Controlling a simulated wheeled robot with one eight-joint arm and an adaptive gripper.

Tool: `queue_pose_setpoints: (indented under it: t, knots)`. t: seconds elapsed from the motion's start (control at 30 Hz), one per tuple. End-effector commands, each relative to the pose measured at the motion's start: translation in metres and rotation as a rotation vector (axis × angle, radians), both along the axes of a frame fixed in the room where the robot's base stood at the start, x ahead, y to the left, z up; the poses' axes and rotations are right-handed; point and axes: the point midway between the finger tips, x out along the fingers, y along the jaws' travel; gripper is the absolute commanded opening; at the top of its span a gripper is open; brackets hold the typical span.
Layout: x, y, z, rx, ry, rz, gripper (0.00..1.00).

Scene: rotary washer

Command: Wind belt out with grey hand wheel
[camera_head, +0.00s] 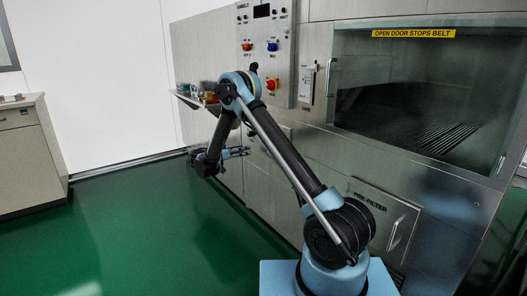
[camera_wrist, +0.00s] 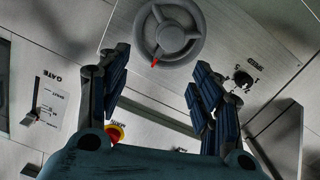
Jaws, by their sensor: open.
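The grey hand wheel (camera_wrist: 170,36) shows in the wrist view at the top middle, a round grey wheel with spokes, a hub and a red mark at its lower rim. It is mounted on a metal panel. My gripper (camera_wrist: 163,80) is open and empty, its two dark fingers apart, with the wheel beyond and above the gap between them. The fingers look apart from the wheel. In the head view my gripper (camera_head: 238,153) is beside the washer's front, low at the left, and the wheel cannot be made out there. No belt can be made out clearly.
A speed knob (camera_wrist: 243,79) is right of the wheel, a gate lever (camera_wrist: 36,112) left, and a red-yellow button (camera_wrist: 115,133) below. In the head view are a control panel (camera_head: 266,50), a glass door (camera_head: 420,90), a pre-filter hatch (camera_head: 380,215) and a cabinet (camera_head: 25,150). Green floor at left is clear.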

Motion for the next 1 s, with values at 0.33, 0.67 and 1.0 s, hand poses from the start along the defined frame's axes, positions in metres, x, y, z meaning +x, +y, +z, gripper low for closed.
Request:
queue_pose_setpoints:
  t: [0.33,0.67,1.0]
  knots:
    - [-0.002,0.026,-0.026,-0.017,-0.094,0.016,0.59]
    - [0.023,-0.009,-0.026,-0.018,-0.093,0.014,0.59]
    - [0.058,-0.058,-0.026,-0.018,-0.093,0.014,0.59]
